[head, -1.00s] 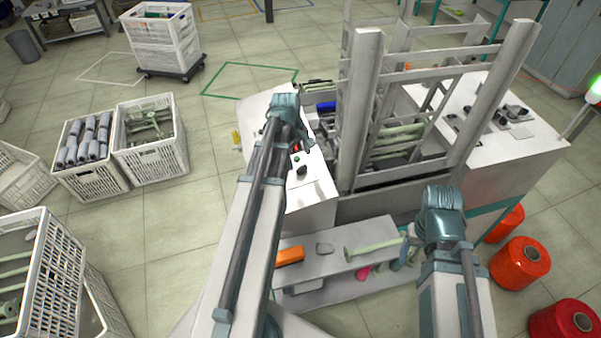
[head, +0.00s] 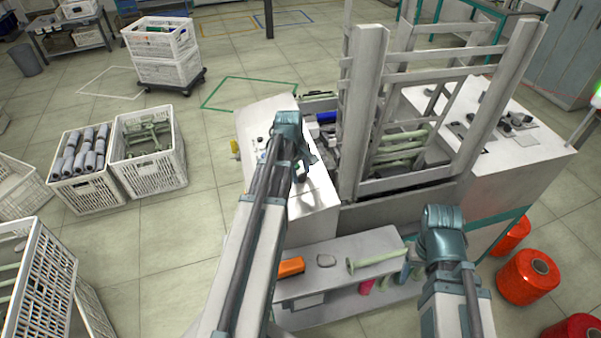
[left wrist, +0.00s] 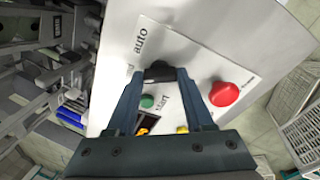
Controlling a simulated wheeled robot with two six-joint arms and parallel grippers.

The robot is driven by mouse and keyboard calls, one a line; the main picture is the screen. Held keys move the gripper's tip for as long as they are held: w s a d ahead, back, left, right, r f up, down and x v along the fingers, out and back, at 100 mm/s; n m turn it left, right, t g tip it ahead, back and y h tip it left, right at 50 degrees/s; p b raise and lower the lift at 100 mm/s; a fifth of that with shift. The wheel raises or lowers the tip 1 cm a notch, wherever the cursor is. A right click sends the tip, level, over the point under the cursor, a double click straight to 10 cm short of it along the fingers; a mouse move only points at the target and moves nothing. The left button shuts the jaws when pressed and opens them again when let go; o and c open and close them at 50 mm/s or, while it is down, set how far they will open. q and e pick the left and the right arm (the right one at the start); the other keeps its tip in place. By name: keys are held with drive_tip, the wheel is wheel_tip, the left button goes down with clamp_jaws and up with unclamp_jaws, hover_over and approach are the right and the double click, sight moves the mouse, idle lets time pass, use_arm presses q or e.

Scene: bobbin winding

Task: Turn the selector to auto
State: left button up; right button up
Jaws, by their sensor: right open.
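The selector is a black knob (left wrist: 160,71) on the white control panel (left wrist: 205,45), just below the printed word "auto"; its pointing direction is hard to make out. My left gripper (left wrist: 160,76) is open, with its two fingertips either side of the knob. Whether the fingers touch it I cannot tell. In the head view my left gripper (head: 304,165) is low over the panel and covers the knob. My right gripper (head: 441,235) is over the right end of the low shelf, apart from the panel; its fingers are mostly hidden behind the wrist.
A red button (left wrist: 224,94) and a green button (left wrist: 147,102) sit close to the knob. The machine's pale upright frame (head: 363,110) stands right of the panel. A low shelf (head: 325,280) with an orange object (head: 291,267) is in front. Red spools (head: 528,277) stand at right.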

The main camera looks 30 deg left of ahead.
use_arm(q)
clamp_jaws()
drive_tip(key=m, duration=0.5)
drive_tip(key=shift+s+m, duration=0.1)
drive_tip(key=shift+m, duration=0.3)
drive_tip(key=m, duration=0.6)
drive_tip(key=shift+a+t+h+b, duration=0.1)
drive_tip(key=shift+t+h+b, duration=0.2)
drive_tip(key=shift+h, duration=0.1)
drive_tip(key=o, duration=0.7)
unclamp_jaws()
drive_tip(key=shift+o, duration=0.2)
